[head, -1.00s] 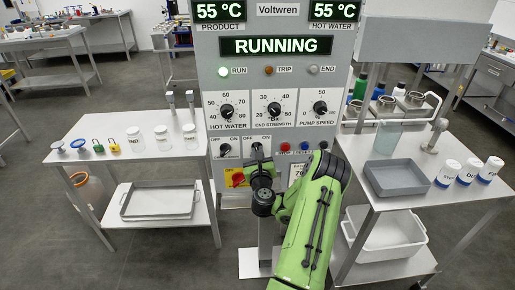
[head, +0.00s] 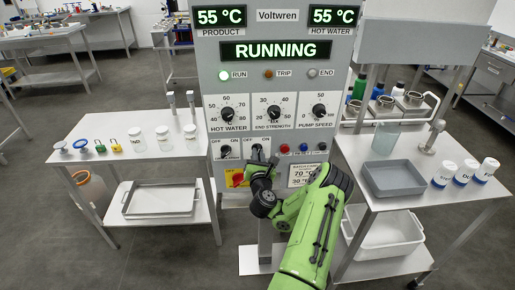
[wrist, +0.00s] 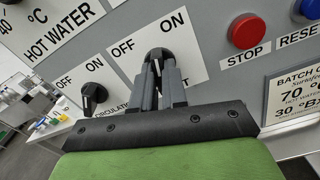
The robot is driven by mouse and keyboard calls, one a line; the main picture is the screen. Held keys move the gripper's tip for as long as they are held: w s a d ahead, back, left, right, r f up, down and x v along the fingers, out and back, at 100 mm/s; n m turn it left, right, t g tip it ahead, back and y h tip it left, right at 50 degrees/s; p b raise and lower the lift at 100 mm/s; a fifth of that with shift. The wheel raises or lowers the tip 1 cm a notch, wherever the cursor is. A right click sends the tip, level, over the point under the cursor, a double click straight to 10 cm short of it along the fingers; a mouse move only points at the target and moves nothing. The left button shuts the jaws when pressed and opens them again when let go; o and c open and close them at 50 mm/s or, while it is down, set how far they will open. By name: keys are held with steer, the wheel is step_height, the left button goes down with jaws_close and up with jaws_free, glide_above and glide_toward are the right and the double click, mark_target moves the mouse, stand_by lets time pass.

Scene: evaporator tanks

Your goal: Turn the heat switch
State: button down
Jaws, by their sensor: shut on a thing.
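The right-hand OFF/ON switch is a black rotary knob (wrist: 158,58) on a white plate marked OFF at left and ON at right. My gripper (wrist: 161,78) is shut on this knob, one grey finger on each side. The label below the knob is hidden by my gripper, so I cannot read whether it says heat. A white mark shows on the knob, but I cannot tell its exact setting. In the head view my gripper (head: 258,160) reaches the grey control panel (head: 205,75) from below. A second OFF/ON knob (wrist: 94,96), labelled circulation, is beside it to the left.
A red STOP button (wrist: 247,31) and a blue RESET button (wrist: 306,10) sit close at right. A red switch on a yellow plate (head: 249,184) is just below left of my gripper. Steel side tables (head: 85,130) flank the panel. The display reads RUNNING, 55 °C.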

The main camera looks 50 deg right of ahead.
steer(key=shift+m+p, duration=0.7)
steer(key=shift+m, duration=0.4)
steer(key=shift+m+p, duration=0.8)
steer(key=shift+m, duration=0.2)
